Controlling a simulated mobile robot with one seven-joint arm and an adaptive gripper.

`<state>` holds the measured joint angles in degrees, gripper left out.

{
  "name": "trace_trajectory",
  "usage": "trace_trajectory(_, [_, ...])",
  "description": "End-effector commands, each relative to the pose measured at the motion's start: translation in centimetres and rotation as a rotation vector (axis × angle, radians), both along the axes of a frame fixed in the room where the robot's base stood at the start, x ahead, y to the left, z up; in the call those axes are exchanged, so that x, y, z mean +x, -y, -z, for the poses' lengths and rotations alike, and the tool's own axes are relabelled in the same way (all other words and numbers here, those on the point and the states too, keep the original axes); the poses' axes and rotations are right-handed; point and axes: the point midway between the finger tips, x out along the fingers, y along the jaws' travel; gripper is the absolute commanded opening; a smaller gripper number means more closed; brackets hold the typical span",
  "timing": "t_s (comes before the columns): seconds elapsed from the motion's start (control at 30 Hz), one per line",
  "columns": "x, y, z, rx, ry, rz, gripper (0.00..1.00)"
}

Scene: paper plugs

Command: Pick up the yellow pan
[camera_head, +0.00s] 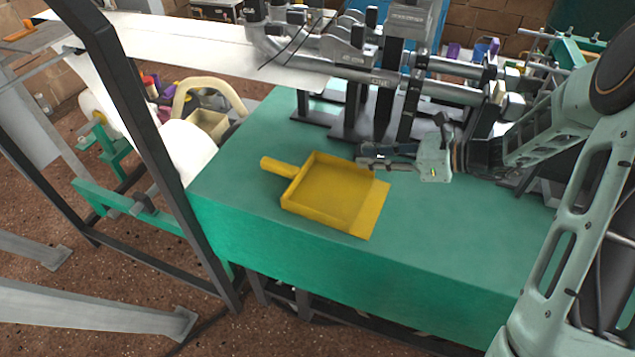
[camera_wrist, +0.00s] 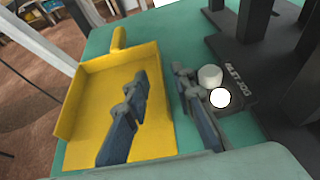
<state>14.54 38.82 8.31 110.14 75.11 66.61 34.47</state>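The yellow pan (camera_head: 335,195) is a shallow, square dustpan-like tray with a short handle (camera_head: 277,167) at its upper left. It lies flat on the green bench top (camera_head: 240,170). In the wrist view the pan (camera_wrist: 85,100) fills the left half, its handle (camera_wrist: 118,38) pointing to the top. My gripper (camera_head: 362,157) is by the pan's far right side. In the wrist view my gripper (camera_wrist: 161,78) is open and empty. One finger shows over the pan's inside, the other just outside its right wall. I cannot tell how high the fingers are.
A dark metal machine (camera_head: 380,100) with rods stands on the bench behind the pan, close to my gripper. White paper (camera_head: 180,40) runs at the back left. The bench is clear at the front and right of the pan. A dark frame post (camera_head: 150,150) stands at the left.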

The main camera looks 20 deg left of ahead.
Motion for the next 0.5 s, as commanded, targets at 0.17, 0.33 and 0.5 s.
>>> trace_trajectory(0.17, [0.2,-2.8,1.3,-0.002,-0.002,-0.006,0.23])
trace_trajectory(0.33, [0.5,-4.2,1.8,-0.003,-0.001,-0.003,0.23])
trace_trajectory(0.5, [0.6,-5.9,2.5,-0.002,-0.002,-0.006,0.23])
